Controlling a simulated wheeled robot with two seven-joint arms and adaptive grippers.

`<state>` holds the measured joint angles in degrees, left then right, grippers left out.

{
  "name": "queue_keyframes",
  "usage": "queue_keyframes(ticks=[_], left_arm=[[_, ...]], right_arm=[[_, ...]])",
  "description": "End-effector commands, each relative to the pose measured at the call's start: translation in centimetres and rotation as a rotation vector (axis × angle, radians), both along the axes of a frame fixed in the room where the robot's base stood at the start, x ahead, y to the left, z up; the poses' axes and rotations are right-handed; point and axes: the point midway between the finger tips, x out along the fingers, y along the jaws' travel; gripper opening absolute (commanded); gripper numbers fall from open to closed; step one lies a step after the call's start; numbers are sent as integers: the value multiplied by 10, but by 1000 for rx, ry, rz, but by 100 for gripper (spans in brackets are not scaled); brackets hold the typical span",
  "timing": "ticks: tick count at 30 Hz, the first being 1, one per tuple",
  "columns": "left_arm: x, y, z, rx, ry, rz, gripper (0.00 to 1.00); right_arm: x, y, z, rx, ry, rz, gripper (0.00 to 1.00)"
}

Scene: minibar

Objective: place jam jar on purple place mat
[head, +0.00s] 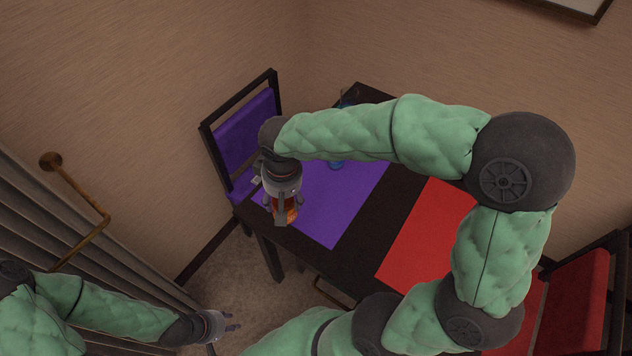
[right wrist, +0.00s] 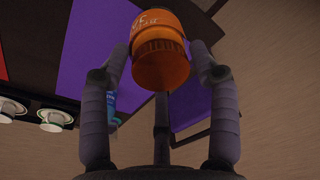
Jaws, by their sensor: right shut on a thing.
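The jam jar (head: 290,211) is orange and shows partly behind my right gripper (head: 283,212) in the head view. In the right wrist view the jar (right wrist: 160,60), with a ribbed orange end, sits between the two fingers of my right gripper (right wrist: 160,68), which is shut on it. The purple place mat (head: 340,215) lies on the dark table, and the jar is over its left part, close to the table's edge. I cannot tell whether the jar touches the mat. My left gripper (head: 228,323) is open and empty, low and away from the table.
A red place mat (head: 430,235) lies on the table's right half. A blue object (head: 337,165) stands behind my right forearm, near the purple mat's far side. A purple chair (head: 243,130) and a red chair (head: 575,300) stand at the table's ends.

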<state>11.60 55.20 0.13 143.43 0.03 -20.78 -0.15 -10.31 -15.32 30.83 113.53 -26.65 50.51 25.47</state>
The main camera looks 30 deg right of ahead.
Motion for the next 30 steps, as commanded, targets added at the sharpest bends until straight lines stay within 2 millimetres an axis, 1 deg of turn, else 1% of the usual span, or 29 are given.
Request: queue_keyframes(ticks=[1, 3, 11, 12, 15, 19, 26, 29, 30], left_arm=[[0, 0, -6, 0, 0, 0, 34], [0, 0, -11, 0, 0, 0, 34], [0, 0, -28, 0, 0, 0, 34], [0, 0, -32, 0, 0, 0, 34], [0, 0, -39, 0, 0, 0, 34], [0, 0, -45, 0, 0, 0, 34], [0, 0, -49, 0, 0, 0, 34], [0, 0, -53, 0, 0, 0, 34], [0, 0, -56, 0, 0, 0, 34]], right_arm=[[6, -9, -8, 0, 2, -6, 4], [14, -21, -15, 0, 2, -8, 4], [46, -66, -40, 0, 2, -7, 4], [49, -70, -49, 0, 3, -5, 4], [56, -81, -66, -1, 4, -4, 4], [64, -91, -80, -1, 1, -2, 4], [70, -98, -88, -1, 0, -1, 4], [73, -104, -98, -1, 1, -2, 4], [73, -104, -104, 0, 2, -1, 4]])
